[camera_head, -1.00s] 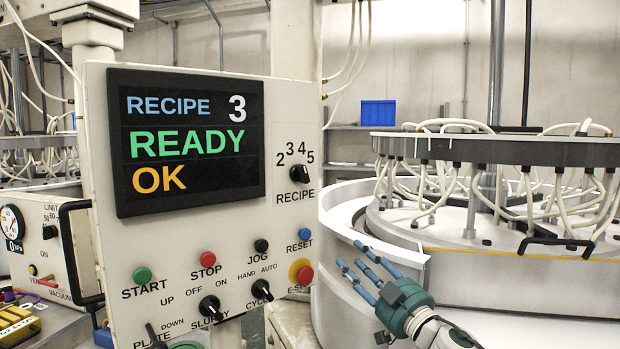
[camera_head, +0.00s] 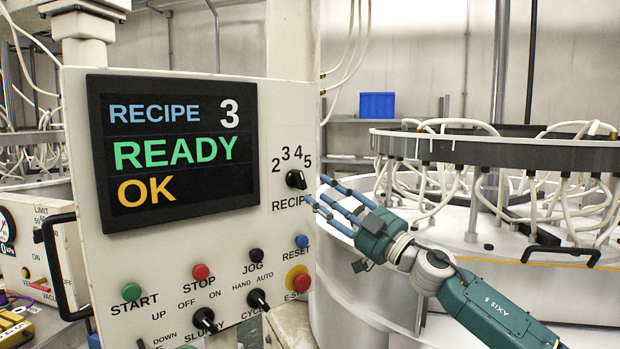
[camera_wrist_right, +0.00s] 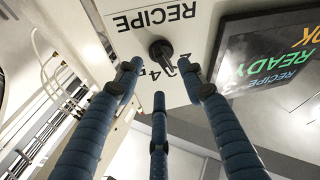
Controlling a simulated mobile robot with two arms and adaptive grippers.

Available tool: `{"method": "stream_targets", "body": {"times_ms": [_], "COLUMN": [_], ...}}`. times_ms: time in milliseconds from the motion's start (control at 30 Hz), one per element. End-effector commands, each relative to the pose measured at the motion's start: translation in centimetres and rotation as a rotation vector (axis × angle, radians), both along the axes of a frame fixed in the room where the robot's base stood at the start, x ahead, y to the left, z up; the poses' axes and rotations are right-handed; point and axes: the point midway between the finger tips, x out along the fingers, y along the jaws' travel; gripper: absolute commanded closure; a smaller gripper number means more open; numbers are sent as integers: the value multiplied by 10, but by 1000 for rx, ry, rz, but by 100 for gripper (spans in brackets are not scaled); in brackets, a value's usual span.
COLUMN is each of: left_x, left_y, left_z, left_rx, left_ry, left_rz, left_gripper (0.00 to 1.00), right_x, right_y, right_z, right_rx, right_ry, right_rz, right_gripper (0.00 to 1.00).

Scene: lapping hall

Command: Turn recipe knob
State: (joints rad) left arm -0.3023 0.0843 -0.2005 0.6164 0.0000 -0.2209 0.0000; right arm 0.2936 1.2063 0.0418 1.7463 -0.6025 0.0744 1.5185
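The recipe knob (camera_head: 296,179) is a small black rotary knob on the upright panel, under an arc of numbers, with the RECIPE label below it. The panel display (camera_head: 180,150) reads RECIPE 3, READY, OK. My right gripper (camera_head: 322,199) is just right of and below the knob, its blue fingers pointing at the panel. In the right wrist view the knob (camera_wrist_right: 160,49) lies beyond the spread fingertips (camera_wrist_right: 160,85), with nothing between them. The fingers appear apart from the knob. My left gripper is not in view.
Below the knob are a blue RESET button (camera_head: 302,241), a black JOG button (camera_head: 256,255) and a red emergency stop (camera_head: 299,279). The lapping machine (camera_head: 480,150) with white hoses stands behind my right arm. A blue bin (camera_head: 377,105) sits on a back shelf.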

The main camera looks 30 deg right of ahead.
Motion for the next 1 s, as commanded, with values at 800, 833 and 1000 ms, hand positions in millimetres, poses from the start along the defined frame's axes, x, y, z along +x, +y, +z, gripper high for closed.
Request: {"method": "stream_targets", "body": {"times_ms": [800, 833, 1000], "left_x": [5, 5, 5], "left_y": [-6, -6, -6], "left_z": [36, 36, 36], "left_rx": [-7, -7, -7], "left_ry": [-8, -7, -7], "left_rz": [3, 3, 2], "left_gripper": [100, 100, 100], "right_x": [46, 46, 46], "right_y": [11, 11, 11], "right_z": [17, 17, 18], "right_rx": [1, 1, 1], "right_ry": [1, 1, 1], "right_rz": [0, -1, -1], "right_gripper": [66, 72, 100]}}
